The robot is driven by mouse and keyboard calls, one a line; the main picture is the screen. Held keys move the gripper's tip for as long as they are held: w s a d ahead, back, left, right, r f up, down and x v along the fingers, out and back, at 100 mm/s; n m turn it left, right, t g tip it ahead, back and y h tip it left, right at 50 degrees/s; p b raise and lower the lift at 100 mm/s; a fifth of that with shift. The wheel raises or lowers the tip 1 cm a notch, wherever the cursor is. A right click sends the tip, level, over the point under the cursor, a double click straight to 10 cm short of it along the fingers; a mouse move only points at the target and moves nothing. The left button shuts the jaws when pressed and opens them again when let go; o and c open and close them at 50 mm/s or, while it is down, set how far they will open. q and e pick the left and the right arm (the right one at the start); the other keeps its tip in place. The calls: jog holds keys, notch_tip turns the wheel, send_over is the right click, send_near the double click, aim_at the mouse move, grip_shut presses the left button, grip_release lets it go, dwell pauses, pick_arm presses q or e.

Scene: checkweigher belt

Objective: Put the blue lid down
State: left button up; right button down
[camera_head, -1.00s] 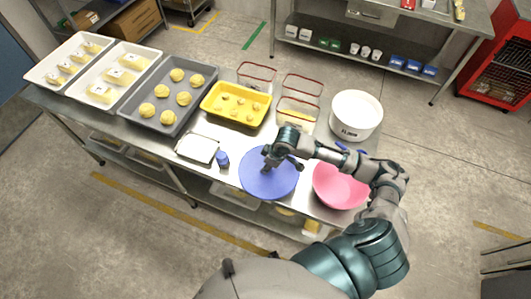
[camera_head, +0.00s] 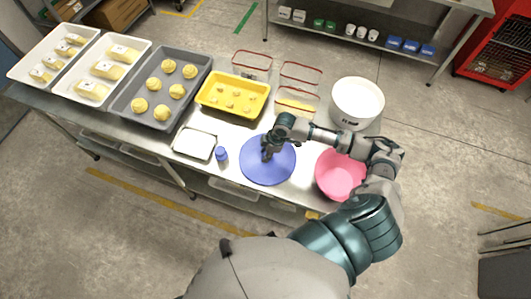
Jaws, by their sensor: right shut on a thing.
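The blue lid (camera_head: 268,170) is a flat round disc at the front middle of the steel table. My right gripper (camera_head: 267,155) is above its centre, shut on its middle, where the fingers partly hide the grip. The lid looks level and close to the tabletop; I cannot tell whether it touches. My left gripper is not in view.
A pink bowl (camera_head: 340,175) is just right of the lid, and a white tub (camera_head: 357,103) stands behind it. A small blue-capped jar (camera_head: 221,154) and a white tray (camera_head: 195,143) are to the left.

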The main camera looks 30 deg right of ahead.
aim_at(275, 157)
jog(key=shift+d, duration=0.2)
jog(key=c, duration=1.2)
grip_release()
jog(key=shift+d, duration=0.15)
jog(key=o, duration=0.4)
jog(key=shift+d, duration=0.1)
jog(key=shift+a, duration=0.35)
jog(key=shift+a+r, duration=0.1)
jog(key=shift+r, duration=0.4)
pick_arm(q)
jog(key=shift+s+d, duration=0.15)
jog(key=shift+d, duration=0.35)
pick_arm(e)
jog(key=v, duration=1.1)
